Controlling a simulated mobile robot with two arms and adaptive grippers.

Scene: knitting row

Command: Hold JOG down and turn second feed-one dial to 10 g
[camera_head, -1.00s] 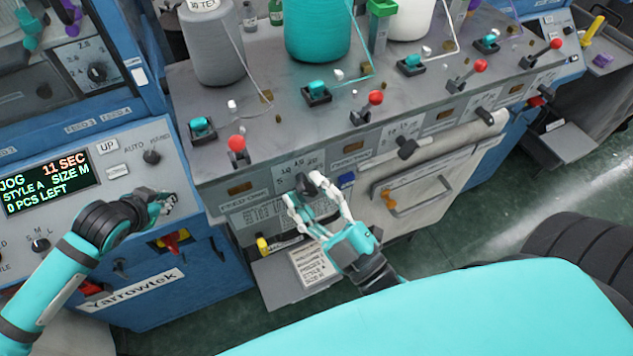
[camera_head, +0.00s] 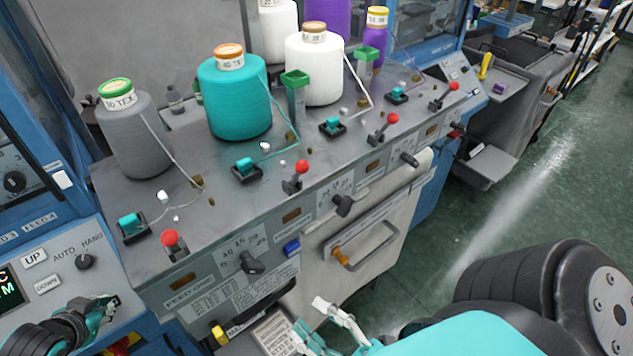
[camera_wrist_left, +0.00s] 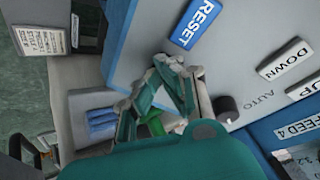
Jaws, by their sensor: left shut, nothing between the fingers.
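The feed-one panel (camera_head: 190,298) is on the near left of the grey bench front. A black dial (camera_head: 252,262) sits beside it, under a printed scale; its exact setting is too small to tell. My right gripper (camera_head: 308,314) is open and empty, below and right of this dial and apart from it. My left gripper (camera_head: 108,305) is shut and empty at the control panel, below the AUTO/HAND knob (camera_head: 84,262). In the left wrist view its fingertips (camera_wrist_left: 168,66) are at the panel next to the blue RESET label (camera_wrist_left: 198,22). The JOG button cannot be made out. The display (camera_head: 8,290) is mostly cut off.
Two more black dials (camera_head: 343,205) (camera_head: 408,160) follow along the bench front. Red-knobbed levers (camera_head: 172,243) and yarn cones (camera_head: 238,95) stand on top. A pull handle (camera_head: 362,252) sticks out of a white door. Open floor (camera_head: 530,200) lies to the right.

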